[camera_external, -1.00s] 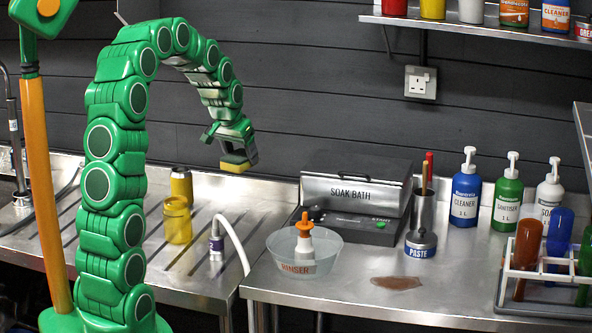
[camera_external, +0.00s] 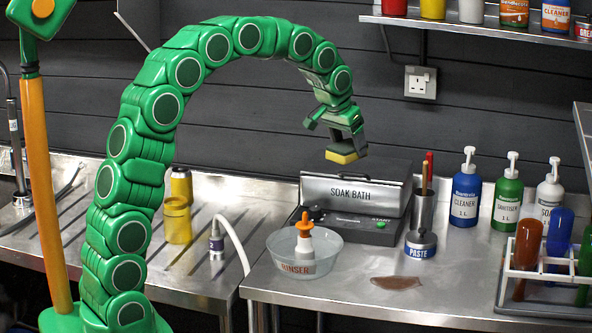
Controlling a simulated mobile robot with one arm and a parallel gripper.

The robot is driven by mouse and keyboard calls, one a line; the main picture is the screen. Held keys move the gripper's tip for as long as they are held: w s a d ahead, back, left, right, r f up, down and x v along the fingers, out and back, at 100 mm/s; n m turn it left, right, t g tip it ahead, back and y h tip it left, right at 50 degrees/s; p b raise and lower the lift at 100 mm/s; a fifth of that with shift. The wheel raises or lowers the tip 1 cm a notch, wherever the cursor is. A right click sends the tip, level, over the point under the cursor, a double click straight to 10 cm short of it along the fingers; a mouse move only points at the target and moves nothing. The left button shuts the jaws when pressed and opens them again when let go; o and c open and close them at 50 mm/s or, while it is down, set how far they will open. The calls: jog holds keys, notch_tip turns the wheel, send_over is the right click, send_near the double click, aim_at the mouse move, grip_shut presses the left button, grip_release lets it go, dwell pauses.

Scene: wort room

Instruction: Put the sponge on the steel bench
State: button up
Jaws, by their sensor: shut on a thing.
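The sponge (camera_external: 341,157), yellow with a darker top layer, is held in my gripper (camera_external: 343,147). My gripper is shut on it and points down, in the air above or in front of the lid of the soak bath. The sponge does not appear to touch the lid. The steel bench (camera_external: 340,299) runs along the right half of the view, with a brown smear (camera_external: 397,283) on its top near the front.
On the bench stand the soak bath (camera_external: 350,190), a clear rinser bowl (camera_external: 280,250) with an orange-topped bottle, a paste pot (camera_external: 421,243), several pump bottles (camera_external: 507,200) and a rack (camera_external: 545,278). Bare steel lies around the smear. A ribbed drainer (camera_external: 110,215) is at left.

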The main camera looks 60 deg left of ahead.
jog(key=shift+m+h, duration=0.3)
jog(key=shift+m, duration=0.5)
jog(key=w+d, duration=0.1)
jog(key=d, duration=0.2)
jog(key=w+d+f, duration=0.1)
jog(key=d, duration=0.3)
jog(key=w+d+f, duration=0.1)
jog(key=d, duration=0.3)
jog(key=shift+d, duration=0.1)
jog(key=s+d+f+m+h, duration=0.1)
jog(key=s+d+f+m, duration=0.2)
jog(key=d+f, duration=0.7)
jog(key=w+d+r+m+g+h, duration=0.1)
jog(key=w+d+r+m+h, duration=0.2)
jog(key=w+d+r+m, duration=0.4)
jog(key=shift+m, duration=0.7)
jog(key=w+d+f, duration=0.1)
jog(key=w+f, duration=0.2)
jog(key=w+d+f, duration=0.1)
jog(key=w+f, duration=0.2)
jog(key=w+d+f, duration=0.1)
jog(key=w+f, duration=0.1)
jog(key=w, duration=0.1)
jog(key=shift+w+f, duration=0.3)
jog(key=shift+f, duration=0.1)
jog(key=shift+w+d+f, duration=0.15)
jog(key=shift+w+f, duration=0.65)
jog(key=shift+f, duration=1.65)
